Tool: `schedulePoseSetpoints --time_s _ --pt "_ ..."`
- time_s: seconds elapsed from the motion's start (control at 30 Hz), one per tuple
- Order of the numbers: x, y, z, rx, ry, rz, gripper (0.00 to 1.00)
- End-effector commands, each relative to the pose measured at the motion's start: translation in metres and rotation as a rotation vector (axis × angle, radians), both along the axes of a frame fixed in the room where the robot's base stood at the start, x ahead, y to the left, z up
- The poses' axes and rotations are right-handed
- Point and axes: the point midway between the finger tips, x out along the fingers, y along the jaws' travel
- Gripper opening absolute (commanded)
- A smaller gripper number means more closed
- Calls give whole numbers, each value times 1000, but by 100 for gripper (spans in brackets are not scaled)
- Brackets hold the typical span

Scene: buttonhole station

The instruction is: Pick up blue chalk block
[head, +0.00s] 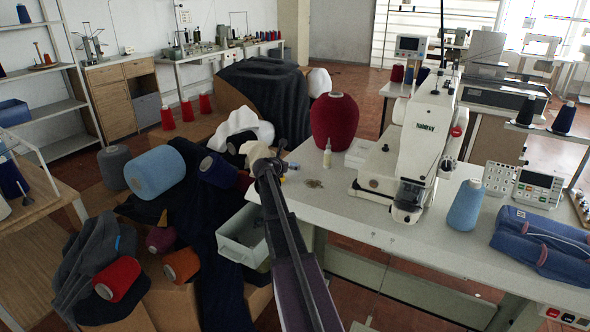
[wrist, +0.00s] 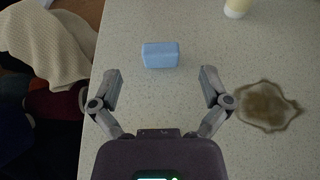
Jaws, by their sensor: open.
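The blue chalk block (wrist: 161,55) lies on the speckled pale tabletop in the wrist view, just ahead of my gripper and roughly centred between its fingers. My gripper (wrist: 160,78) is open and empty, with one finger to each side and the block slightly beyond the fingertips. No finger touches the block. In the head view my gripper (head: 268,168) is over the left edge area of the sewing table; the block is too small there to make out clearly.
A brown stain-like patch (wrist: 268,105) lies right of my right finger. A small bottle (head: 327,155) stands farther back, with a dark red yarn cone (head: 335,120) behind it. The white sewing machine (head: 420,145) stands to the right. Cloth (wrist: 45,45) lies beyond the table's left edge.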

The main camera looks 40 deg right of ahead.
Motion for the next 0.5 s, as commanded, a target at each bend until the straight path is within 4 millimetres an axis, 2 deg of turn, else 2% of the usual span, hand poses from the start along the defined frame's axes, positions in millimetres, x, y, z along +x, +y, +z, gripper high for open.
schedulePoseSetpoints --time_s 0.2,0.5 --pt "8 -18 -9 0 -1 0 97" --pt "8 -19 -8 -1 -1 0 97"
